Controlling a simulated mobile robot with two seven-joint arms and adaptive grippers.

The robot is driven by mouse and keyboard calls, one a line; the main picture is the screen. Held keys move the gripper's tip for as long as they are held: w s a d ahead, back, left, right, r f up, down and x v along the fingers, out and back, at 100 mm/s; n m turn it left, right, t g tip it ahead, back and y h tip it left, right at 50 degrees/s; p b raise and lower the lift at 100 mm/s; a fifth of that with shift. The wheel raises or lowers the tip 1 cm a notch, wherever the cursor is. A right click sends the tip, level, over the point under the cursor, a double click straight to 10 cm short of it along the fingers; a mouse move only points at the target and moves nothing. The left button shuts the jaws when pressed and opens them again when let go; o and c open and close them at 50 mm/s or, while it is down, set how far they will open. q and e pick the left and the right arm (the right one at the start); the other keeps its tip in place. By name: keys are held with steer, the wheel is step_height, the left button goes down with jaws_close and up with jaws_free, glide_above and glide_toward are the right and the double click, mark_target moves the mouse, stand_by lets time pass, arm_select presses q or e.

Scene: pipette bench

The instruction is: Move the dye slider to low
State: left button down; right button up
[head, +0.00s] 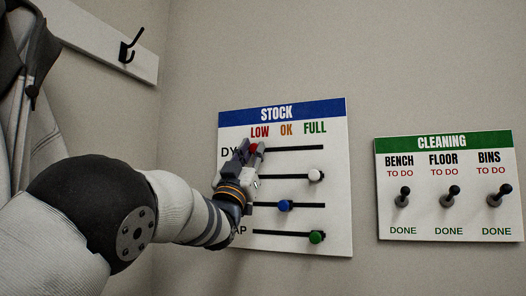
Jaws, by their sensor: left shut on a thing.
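The stock board (340,180) hangs on the wall, with LOW, OK and FULL headings above its slots. The dye slider's red knob (254,148) is at the left part of the top slot, below the LOW heading. My left gripper (251,152) is shut on the red knob, with its fingers on either side of it. My right gripper is out of view.
Below are a white knob (315,175), a blue knob (284,205) and a green knob (316,237) on their own slots. A cleaning board (430,222) with three black levers is at the right. A coat hook (130,46) and a hanging coat (28,60) are at the left.

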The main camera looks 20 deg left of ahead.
arm_select(q)
steer(key=shift+s+a+r, duration=0.1)
steer(key=shift+a+r, duration=0.1)
steer(key=shift+r, duration=0.15)
steer(key=c, duration=1.7)
jaws_free()
steer(key=shift+o, duration=1.3)
steer(key=shift+w+a+f, duration=0.1)
steer(key=shift+w+f, duration=0.05)
steer(key=shift+w, duration=0.15)
steer(key=shift+s+f, duration=0.2)
steer(key=shift+s, duration=0.05)
steer(key=v, duration=1.1)
steer(key=shift+s+f, duration=0.15)
steer(key=shift+s, duration=0.05)
